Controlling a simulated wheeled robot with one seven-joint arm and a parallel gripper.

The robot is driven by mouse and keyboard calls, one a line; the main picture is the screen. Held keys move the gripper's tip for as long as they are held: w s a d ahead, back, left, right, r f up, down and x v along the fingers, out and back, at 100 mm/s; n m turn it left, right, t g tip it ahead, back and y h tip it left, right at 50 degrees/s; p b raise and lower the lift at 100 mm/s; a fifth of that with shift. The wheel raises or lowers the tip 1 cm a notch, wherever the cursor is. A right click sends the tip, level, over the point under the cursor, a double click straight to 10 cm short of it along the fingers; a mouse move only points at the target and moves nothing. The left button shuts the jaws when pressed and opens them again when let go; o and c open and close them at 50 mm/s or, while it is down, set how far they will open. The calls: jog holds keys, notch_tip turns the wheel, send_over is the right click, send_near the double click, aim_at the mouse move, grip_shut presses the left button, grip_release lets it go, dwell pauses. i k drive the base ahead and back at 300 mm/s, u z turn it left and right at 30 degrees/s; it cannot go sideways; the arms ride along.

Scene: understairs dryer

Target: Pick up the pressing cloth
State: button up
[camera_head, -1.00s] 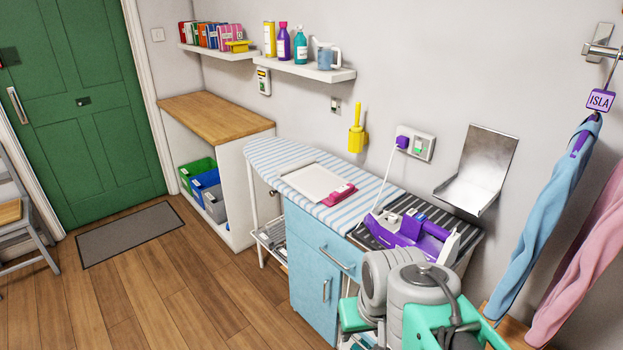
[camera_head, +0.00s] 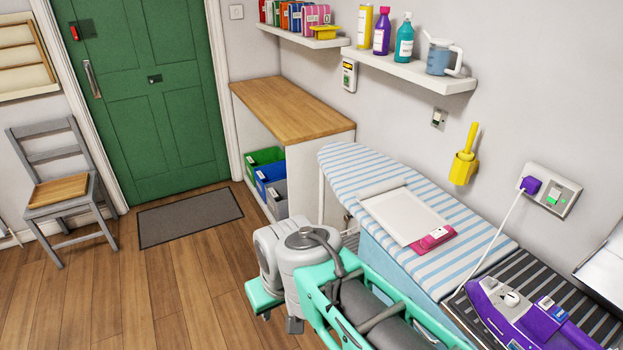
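A thin white rectangular piece with a grey-beige edge (camera_head: 404,213), which looks like the pressing cloth, lies flat on the blue-and-white striped ironing board (camera_head: 352,172). A pink piece with a white label (camera_head: 433,238) sits at its near right corner; I cannot tell if the two are joined. My teal and grey arm shows at the bottom of the view, in front of the board. The fingers of my gripper are not visible.
A purple iron (camera_head: 528,318) rests on the dark striped surface (camera_head: 591,325) right of the board, its cord running to a wall socket (camera_head: 548,190). A shelf of bottles (camera_head: 415,69) hangs above. A wooden counter (camera_head: 293,108) stands behind. Floor at left is clear before the chair (camera_head: 60,190).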

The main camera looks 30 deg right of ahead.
aim_at(403, 215)
jog(key=u, duration=0.05)
jog(key=i, duration=2.25)
jog(key=z, duration=0.5)
